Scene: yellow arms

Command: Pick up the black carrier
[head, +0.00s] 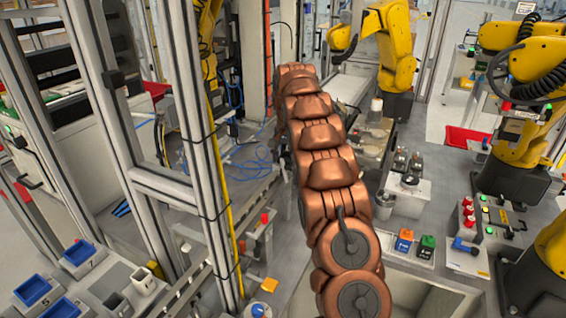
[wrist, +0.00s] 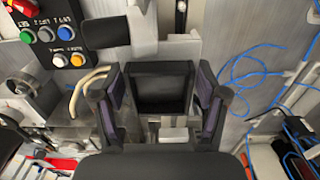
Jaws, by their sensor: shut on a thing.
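The black carrier (wrist: 160,69) is in the middle of the wrist view, a dark open frame with a raised rim and a hollow centre. My gripper (wrist: 160,92) has one finger on each side of it, and it is shut on the carrier. The finger pads look dark purple. A pale metal block shows just below the carrier, between the fingers. Whether the carrier still touches what is under it cannot be told. In the head view my copper-coloured arm reaches away into the cell, and the gripper and carrier are hidden.
A button panel (wrist: 60,35) and a red knob stand at the upper left of the wrist view. A dark block on a grey fixture (wrist: 180,48) sits just beyond the carrier. Blue cables (wrist: 250,75) lie at right. Metal posts (head: 205,150) rise left of my arm; yellow robots (head: 395,50) stand beyond.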

